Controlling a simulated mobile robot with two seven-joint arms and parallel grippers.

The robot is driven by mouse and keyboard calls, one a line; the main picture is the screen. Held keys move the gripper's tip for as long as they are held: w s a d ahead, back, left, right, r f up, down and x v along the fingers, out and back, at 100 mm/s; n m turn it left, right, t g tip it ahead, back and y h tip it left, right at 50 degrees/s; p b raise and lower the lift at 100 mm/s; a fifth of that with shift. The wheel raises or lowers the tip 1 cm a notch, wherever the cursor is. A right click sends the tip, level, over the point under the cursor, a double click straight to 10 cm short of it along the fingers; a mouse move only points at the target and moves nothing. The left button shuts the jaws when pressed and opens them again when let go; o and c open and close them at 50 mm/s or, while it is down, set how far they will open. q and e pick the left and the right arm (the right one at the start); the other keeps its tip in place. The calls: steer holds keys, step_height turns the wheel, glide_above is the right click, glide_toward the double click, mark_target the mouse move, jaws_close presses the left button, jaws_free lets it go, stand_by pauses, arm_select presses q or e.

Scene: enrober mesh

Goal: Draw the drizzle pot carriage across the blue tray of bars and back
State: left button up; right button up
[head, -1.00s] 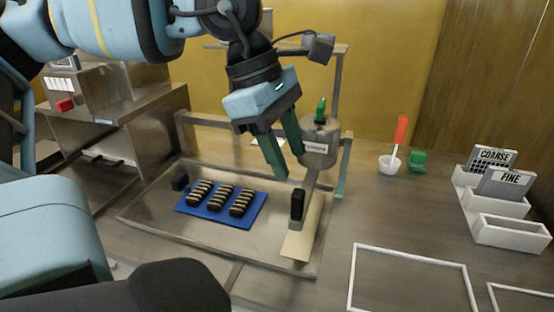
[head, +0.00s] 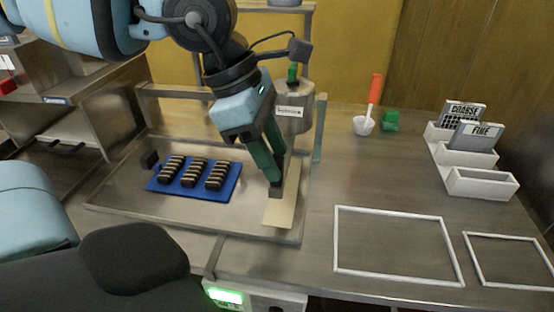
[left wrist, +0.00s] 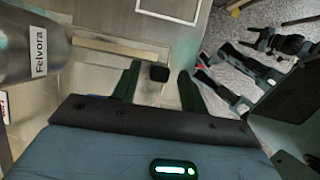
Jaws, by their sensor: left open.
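The drizzle pot (head: 294,112) is a grey metal cylinder with a white label and a green top, on a frame at the right end of a metal tray. It also shows at the left of the left wrist view (left wrist: 32,48). The blue tray (head: 236,177) holds several dark bars (head: 194,173) with pale stripes. My left gripper (head: 274,178) is open, pointing down at the carriage's black handle. In the left wrist view the handle (left wrist: 158,74) sits between the fingers, apart from both. The handle is mostly hidden in the head view.
A pale strip (head: 281,210) lies below the handle. A white cup with a red-handled tool (head: 364,125), a green block (head: 391,121) and white bins marked COARSE and FINE (head: 470,160) stand to the right. White outlines (head: 395,210) mark clear counter. A green-lit display (head: 228,297) is in front.

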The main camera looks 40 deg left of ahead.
arm_select(q)
steer(key=shift+x, duration=1.1)
jaws_close()
